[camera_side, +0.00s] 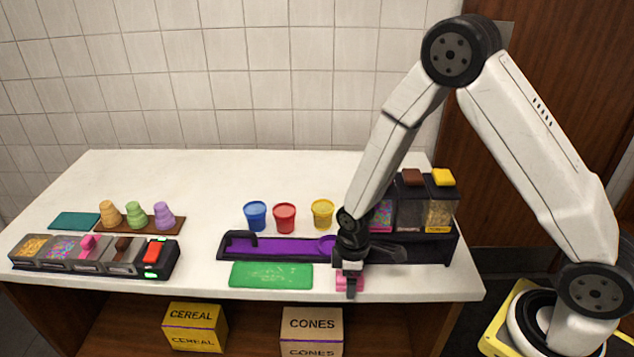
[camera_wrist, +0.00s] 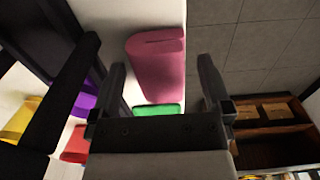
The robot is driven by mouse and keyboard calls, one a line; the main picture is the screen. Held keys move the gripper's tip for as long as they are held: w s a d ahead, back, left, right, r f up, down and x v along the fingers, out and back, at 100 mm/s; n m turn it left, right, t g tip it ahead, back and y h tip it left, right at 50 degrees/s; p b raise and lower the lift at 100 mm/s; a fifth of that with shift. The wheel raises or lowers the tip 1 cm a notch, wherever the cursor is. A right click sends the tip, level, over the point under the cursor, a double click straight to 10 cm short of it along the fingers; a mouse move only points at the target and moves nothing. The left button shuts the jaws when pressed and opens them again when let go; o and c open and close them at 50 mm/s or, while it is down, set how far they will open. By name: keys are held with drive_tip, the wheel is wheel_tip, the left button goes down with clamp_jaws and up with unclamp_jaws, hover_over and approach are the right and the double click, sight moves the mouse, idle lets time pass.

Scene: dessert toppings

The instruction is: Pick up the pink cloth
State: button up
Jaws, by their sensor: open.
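The pink cloth (camera_wrist: 158,72) lies folded on the white counter near its front edge, and it fills the space between the fingers in the wrist view. In the side view only small pink parts of the cloth (camera_side: 341,284) show around the fingers. My gripper (camera_side: 349,282) points down over the cloth at the front of the counter. In the wrist view my gripper (camera_wrist: 162,63) is open, with one finger on each side of the cloth. Whether the fingers touch the cloth cannot be told.
A green cloth (camera_side: 271,275) lies left of my gripper. Behind it is a black tray with a purple inside (camera_side: 285,248). Blue (camera_side: 255,216), red (camera_side: 284,218) and yellow (camera_side: 322,213) cups stand farther back. A topping dispenser (camera_side: 411,213) stands close behind my gripper, to the right.

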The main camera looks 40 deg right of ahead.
drive_tip(key=c, duration=1.3)
drive_tip(key=shift+o, duration=0.2)
drive_tip(key=shift+r, duration=0.1)
drive_tip(key=shift+r, duration=4.9)
drive_tip(key=o, duration=0.7)
drive_tip(key=c, duration=0.6)
drive_tip(key=shift+o, duration=0.2)
drive_tip(key=w+a+f, duration=0.1)
drive_tip(key=w+a, duration=0.6)
drive_tip(key=w, duration=0.2)
drive_tip(key=shift+w+f, duration=0.3)
drive_tip(key=shift+w, duration=0.05)
